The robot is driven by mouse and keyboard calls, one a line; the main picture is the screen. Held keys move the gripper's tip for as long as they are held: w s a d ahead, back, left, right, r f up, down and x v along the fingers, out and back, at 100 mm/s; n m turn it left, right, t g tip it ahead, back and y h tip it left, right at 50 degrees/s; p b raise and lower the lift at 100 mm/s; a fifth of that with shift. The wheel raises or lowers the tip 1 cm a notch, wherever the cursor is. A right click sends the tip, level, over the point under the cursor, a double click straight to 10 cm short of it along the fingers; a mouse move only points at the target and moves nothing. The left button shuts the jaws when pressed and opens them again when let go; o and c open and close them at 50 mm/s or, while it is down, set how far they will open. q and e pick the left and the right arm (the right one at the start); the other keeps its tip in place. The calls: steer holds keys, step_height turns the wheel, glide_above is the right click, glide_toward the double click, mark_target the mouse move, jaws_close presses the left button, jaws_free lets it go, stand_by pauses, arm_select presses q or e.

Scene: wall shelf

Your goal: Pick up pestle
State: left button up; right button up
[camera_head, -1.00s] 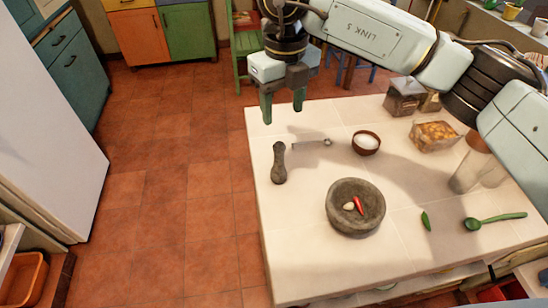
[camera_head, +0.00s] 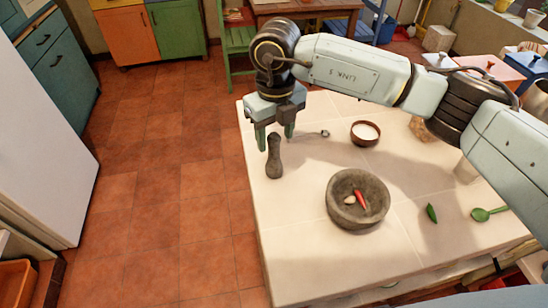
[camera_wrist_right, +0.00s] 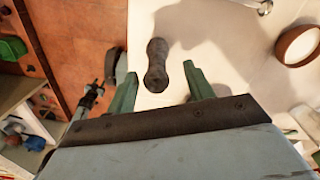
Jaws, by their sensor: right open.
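The dark stone pestle (camera_head: 274,158) stands out on the white tiled counter near its left edge. My left gripper is not in view.
A stone mortar (camera_head: 345,215) holding a red chili (camera_head: 360,199) and garlic stands right of the pestle. A small spoon (camera_head: 318,134) lies close behind, and a bowl of white contents (camera_head: 366,128) stands further right.

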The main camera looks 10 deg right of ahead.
mark_target(274, 151)
steer(key=f, duration=0.5)
steer(key=shift+s+a+f, duration=0.1)
steer(key=shift+s+a, duration=0.1)
steer(key=c, duration=1.1)
